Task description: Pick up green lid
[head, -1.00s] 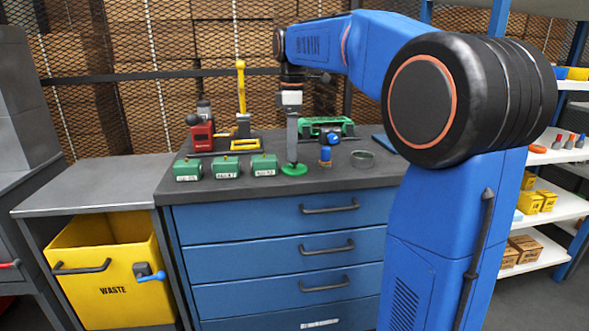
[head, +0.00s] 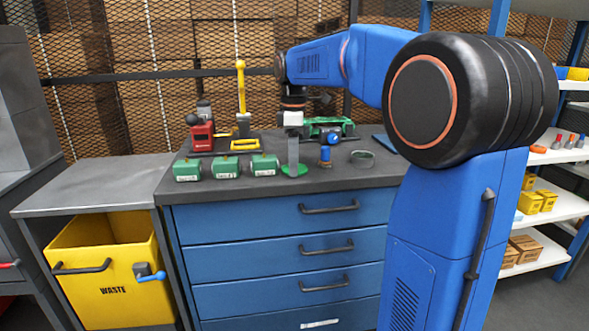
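The green lid (head: 303,171) is a flat round green disc on the dark top of the blue drawer bench, near its front edge. My gripper (head: 293,165) points straight down at it, with the fingertips at the lid. The grey fingers hide the middle of the lid. From this view the fingers look like one narrow strip, so I cannot tell whether they are open or shut on the lid.
Several green boxes (head: 225,168) with white labels stand in a row left of the lid. A small blue-topped part (head: 325,156) and a round ring (head: 362,158) are at right. Behind are a red machine (head: 201,135), a yellow lever press (head: 243,120) and a green fixture (head: 322,128).

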